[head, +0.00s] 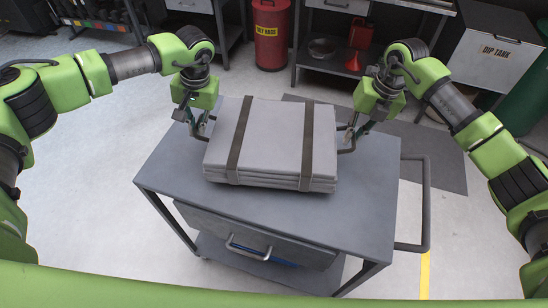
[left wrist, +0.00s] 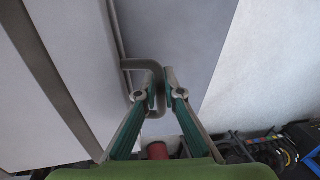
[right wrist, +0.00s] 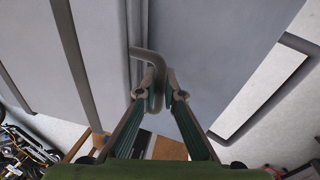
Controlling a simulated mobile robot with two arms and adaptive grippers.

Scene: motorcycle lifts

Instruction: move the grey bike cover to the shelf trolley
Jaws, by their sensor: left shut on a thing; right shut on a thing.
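The grey bike cover (head: 270,138) is a folded, layered bundle with two dark straps and a handle at each side. It is on or just above the top of the grey trolley (head: 365,215); I cannot tell if it touches. My left gripper (head: 204,133) is shut on the cover's left handle, which shows in the left wrist view (left wrist: 140,65). My right gripper (head: 350,137) is shut on the right handle, which shows in the right wrist view (right wrist: 148,56). The cover looks about level.
The trolley has a drawer (head: 255,238), a lower shelf (head: 215,248) and a side push handle (head: 425,205). A red bin (head: 271,35), a bench with a red can (head: 361,35) and a dip tank (head: 490,55) stand behind. Floor is clear at left.

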